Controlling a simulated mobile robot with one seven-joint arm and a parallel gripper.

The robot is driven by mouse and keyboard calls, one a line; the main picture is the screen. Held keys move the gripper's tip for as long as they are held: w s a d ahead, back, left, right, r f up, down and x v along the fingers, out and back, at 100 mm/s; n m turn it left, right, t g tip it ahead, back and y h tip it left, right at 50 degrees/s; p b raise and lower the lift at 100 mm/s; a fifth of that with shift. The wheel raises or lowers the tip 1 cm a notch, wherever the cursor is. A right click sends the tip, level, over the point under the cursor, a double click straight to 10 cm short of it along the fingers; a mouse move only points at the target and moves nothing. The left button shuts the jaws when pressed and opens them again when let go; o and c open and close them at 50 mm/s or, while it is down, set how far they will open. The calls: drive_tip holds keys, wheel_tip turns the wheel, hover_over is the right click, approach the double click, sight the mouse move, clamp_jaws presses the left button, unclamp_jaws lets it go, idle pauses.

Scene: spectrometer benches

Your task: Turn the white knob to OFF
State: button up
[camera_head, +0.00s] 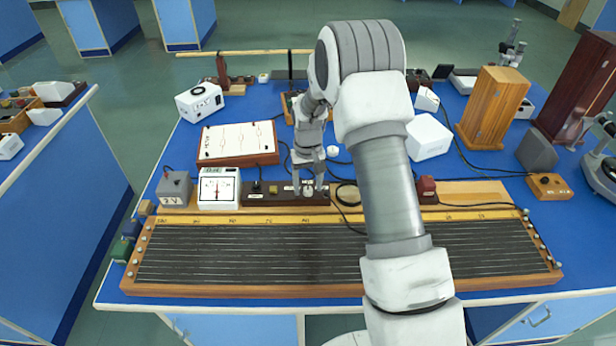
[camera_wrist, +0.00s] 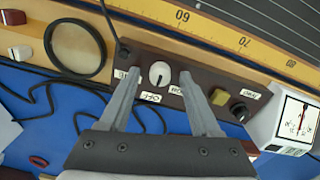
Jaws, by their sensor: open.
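The white knob (camera_wrist: 160,73) is round, with a short dark mark on its face, and sits on a dark brown panel (camera_wrist: 205,73). In the wrist view an OFF label (camera_wrist: 150,97) lies just below it, with other white labels to either side. Which label the mark points to is hard to tell. My gripper (camera_wrist: 160,76) is open, one finger on each side of the knob; I cannot tell whether they touch it. In the head view my gripper (camera_head: 308,189) points down at the panel, partly hiding the knob and labels.
A yellow square button (camera_wrist: 219,97) and a black knob (camera_wrist: 238,111) share the panel. A white meter (camera_head: 218,188) stands at its left end in the head view. A long wooden board with black strips (camera_head: 350,248) lies in front. Cables run behind the panel.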

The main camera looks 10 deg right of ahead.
sight(308, 189)
wheel_tip(308, 189, up, 17)
drive_tip(key=shift+r, duration=0.2)
idle(0.4)
